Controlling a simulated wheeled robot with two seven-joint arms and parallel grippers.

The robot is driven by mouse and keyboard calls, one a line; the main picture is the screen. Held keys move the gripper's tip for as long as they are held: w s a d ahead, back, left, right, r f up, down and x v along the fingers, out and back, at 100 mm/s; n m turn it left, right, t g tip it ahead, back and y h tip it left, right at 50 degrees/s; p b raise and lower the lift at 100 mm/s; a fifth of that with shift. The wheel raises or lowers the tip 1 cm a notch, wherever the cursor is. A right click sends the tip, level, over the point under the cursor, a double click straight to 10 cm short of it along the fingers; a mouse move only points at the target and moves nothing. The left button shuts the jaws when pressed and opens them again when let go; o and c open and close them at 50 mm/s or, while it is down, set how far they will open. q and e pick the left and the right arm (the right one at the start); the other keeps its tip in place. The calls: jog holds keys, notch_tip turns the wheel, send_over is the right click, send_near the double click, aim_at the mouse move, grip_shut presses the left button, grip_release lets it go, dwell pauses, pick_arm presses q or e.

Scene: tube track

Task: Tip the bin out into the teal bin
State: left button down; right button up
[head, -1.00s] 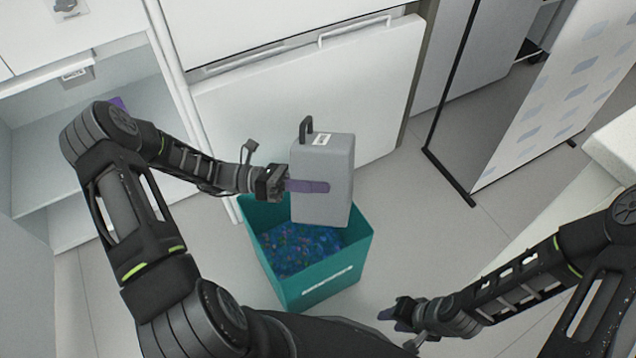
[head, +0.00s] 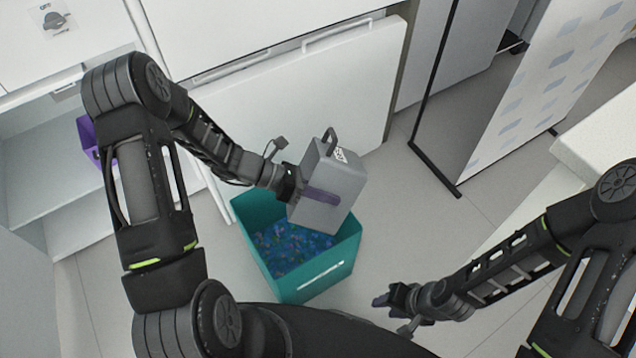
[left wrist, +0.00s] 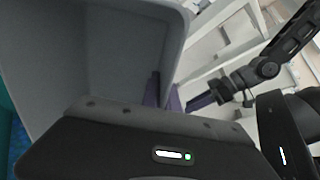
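My left gripper (head: 318,193) is shut on a grey bin (head: 341,183) with a dark handle and a white label. One purple finger lies along the bin's outer side. The bin is tilted above the back right part of the teal bin (head: 325,285). The teal bin stands on the floor and holds a layer of small blue and mixed-coloured bits. In the left wrist view the grey bin (left wrist: 120,50) fills the upper left, and the teal bin shows at the left edge. My right gripper (head: 386,301) is away to the right; its finger gap is unclear.
A white cabinet front with a bar handle (head: 335,38) stands behind the bins. A purple container (head: 88,138) is on the open shelf at left. A dark-framed panel (head: 520,100) stands at right.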

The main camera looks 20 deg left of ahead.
aim_at(340, 159)
pick_arm(q)
jog(key=d+y+p, duration=0.1)
jog(key=p, duration=0.1)
jog(key=d+r+y+p, duration=0.1)
jog(key=p, duration=0.1)
jog(key=shift+w+r+g+y, duration=0.15)
jog(key=shift+r+g+y, duration=0.15)
jog(key=shift+y, duration=0.1)
jog(key=f+y+p, duration=0.1)
jog(key=f, duration=0.1)
jog(key=f+y+p, duration=0.2)
jog(key=f+g+y+p, duration=0.1)
jog(key=f+y+p, duration=0.1)
jog(key=shift+d+f, duration=0.2)
jog(key=shift+d, duration=0.2)
jog(key=a+f+y, duration=0.1)
jog(key=a+f, duration=0.1)
jog(key=s+a+f+y+p, duration=0.1)
jog(key=a+f+y, duration=0.1)
jog(key=a, duration=0.1)
jog(key=a+f+g+y+p, duration=0.1)
jog(key=a+f, duration=0.1)
jog(key=f, duration=0.1)
jog(key=shift+s+a, duration=0.2)
jog(key=shift+a, duration=0.1)
jog(key=shift+a+f+y, duration=0.25)
jog(key=shift+a+y, duration=0.15)
jog(key=shift+a, duration=0.05)
